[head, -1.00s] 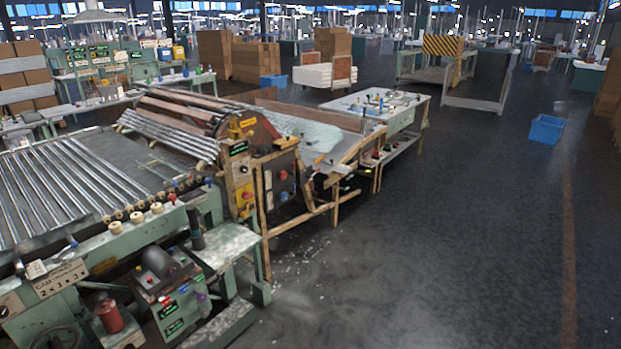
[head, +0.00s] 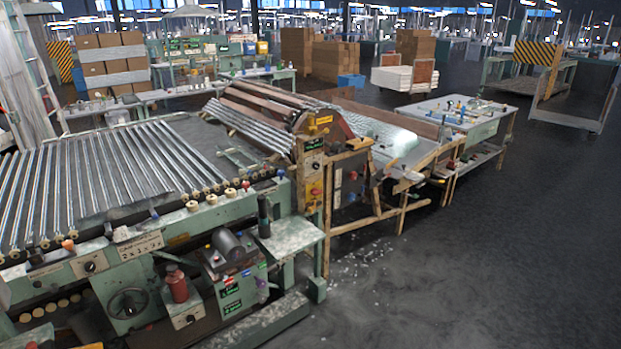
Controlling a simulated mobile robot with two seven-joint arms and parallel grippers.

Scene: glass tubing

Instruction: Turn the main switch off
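The glass tubing machine (head: 150,235) fills the left and middle of the head view. A narrow control panel (head: 314,175) stands upright at its right end, with a yellow part and a small red part (head: 315,190) on it. A dark box (head: 347,180) with small coloured parts sits just right of that panel. A rotary knob (head: 90,267) sits on the front panel beside a white label plate (head: 140,246). Which of these is the main switch I cannot tell at this size. Neither of my grippers is in view.
A handwheel (head: 128,303), a red bottle (head: 176,284) and a green motor box (head: 236,280) are at the machine's front. A small side table (head: 288,238) juts out there. White shards (head: 365,262) litter the floor. The dark floor (head: 480,270) at right is open.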

